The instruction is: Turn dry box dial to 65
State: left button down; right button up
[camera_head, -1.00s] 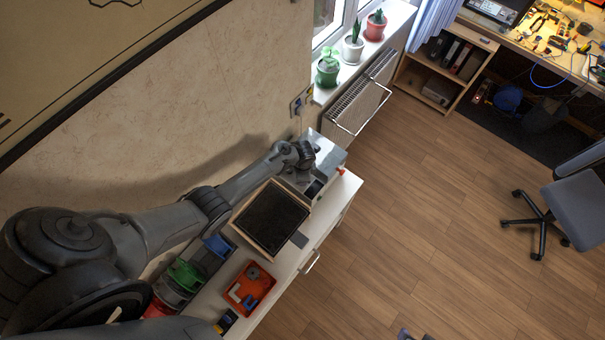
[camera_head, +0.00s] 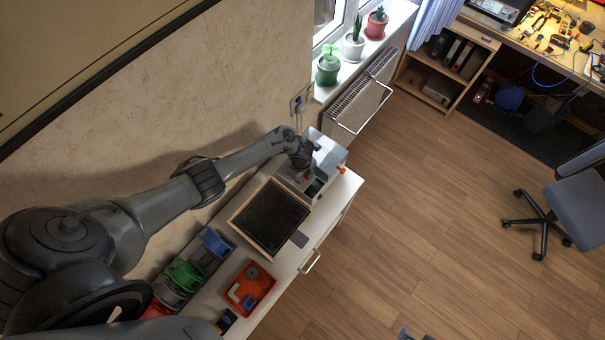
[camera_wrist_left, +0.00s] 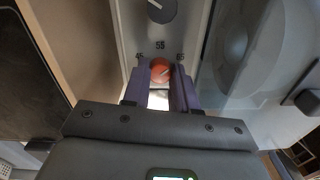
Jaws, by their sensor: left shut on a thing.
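The dry box (camera_head: 326,158) is a pale grey-white unit at the far end of the white cabinet, by the window. Its orange-red dial (camera_wrist_left: 160,70) shows in the left wrist view, below the printed marks 45, 55 and 65. A light line on the dial seems to slant toward upper right, but its exact reading is hard to tell. My left gripper (camera_wrist_left: 161,84) has its purple fingers on either side of the dial, shut on it. In the head view the left gripper (camera_head: 303,166) is dark and small at the box, and the dial is hidden.
A dark knob (camera_wrist_left: 161,9) sits above the dial on the panel. A black-topped wooden tray (camera_head: 240,224), spools (camera_head: 185,273) and an orange bin (camera_head: 237,302) stand nearer on the cabinet. A purple sliver at the bottom edge may be my right gripper. Open floor lies right.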

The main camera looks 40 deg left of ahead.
pick_arm(q)
jog(key=shift+m+b, duration=0.35)
jog(key=shift+m, duration=0.85)
jog(key=c, duration=1.2)
grip_release()
jog(key=shift+o, duration=0.2)
notch_tip(320, 180, up, 11)
jog(key=p, duration=0.2)
jog(key=shift+s+d+f, duration=0.1)
